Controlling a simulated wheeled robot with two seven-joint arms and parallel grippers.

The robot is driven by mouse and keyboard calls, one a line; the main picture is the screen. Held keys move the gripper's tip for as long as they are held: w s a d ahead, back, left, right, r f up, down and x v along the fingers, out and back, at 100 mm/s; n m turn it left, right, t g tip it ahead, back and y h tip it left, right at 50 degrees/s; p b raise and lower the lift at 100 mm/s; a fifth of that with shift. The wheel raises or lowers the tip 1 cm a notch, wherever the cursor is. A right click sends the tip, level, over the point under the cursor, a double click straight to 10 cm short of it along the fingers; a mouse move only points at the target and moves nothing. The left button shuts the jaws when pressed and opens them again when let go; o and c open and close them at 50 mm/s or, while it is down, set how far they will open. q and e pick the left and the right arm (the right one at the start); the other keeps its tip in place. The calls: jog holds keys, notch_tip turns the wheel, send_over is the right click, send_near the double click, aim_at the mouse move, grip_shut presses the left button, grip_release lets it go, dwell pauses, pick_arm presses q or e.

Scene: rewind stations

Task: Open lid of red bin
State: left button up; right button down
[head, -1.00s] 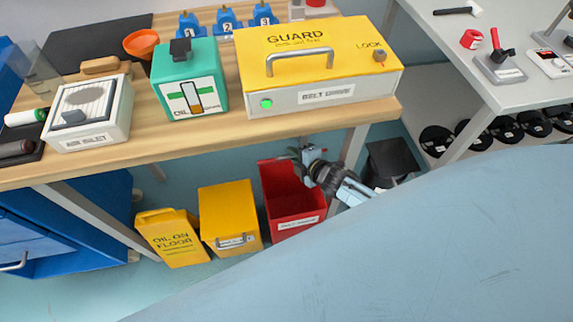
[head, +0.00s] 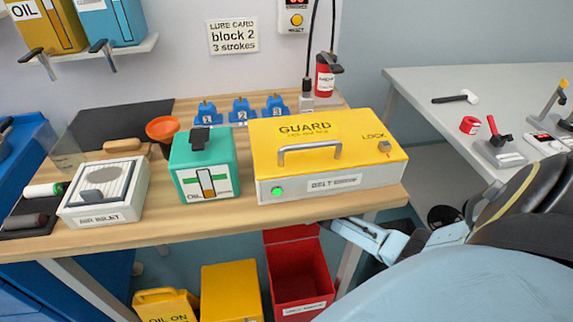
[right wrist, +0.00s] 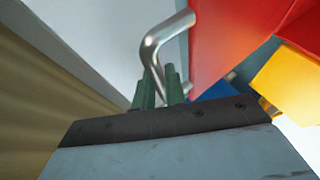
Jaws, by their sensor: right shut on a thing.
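The red bin (head: 302,296) stands on the floor under the workbench, and I see into its open interior in the head view. Its red lid (head: 290,235) is raised at the back, partly hidden by the bench edge. In the right wrist view the lid shows as a red panel (right wrist: 225,40) with a bent metal handle (right wrist: 158,42). My right gripper (right wrist: 160,88) has its green fingers shut on this handle. In the head view my right arm reaches in under the bench's right end, and its fingertips are hidden. My left gripper is not in view.
A yellow bin (head: 232,285) and a yellow oil-on-floor container (head: 165,303) stand left of the red bin. The bench edge (head: 110,238) lies above them, carrying the yellow guard box (head: 330,145) and green oil tank (head: 205,165). A grey table (head: 430,90) stands right.

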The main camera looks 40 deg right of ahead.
jog(key=shift+w, duration=0.1)
jog(key=c, duration=1.5)
grip_release()
jog(key=shift+o, duration=0.2)
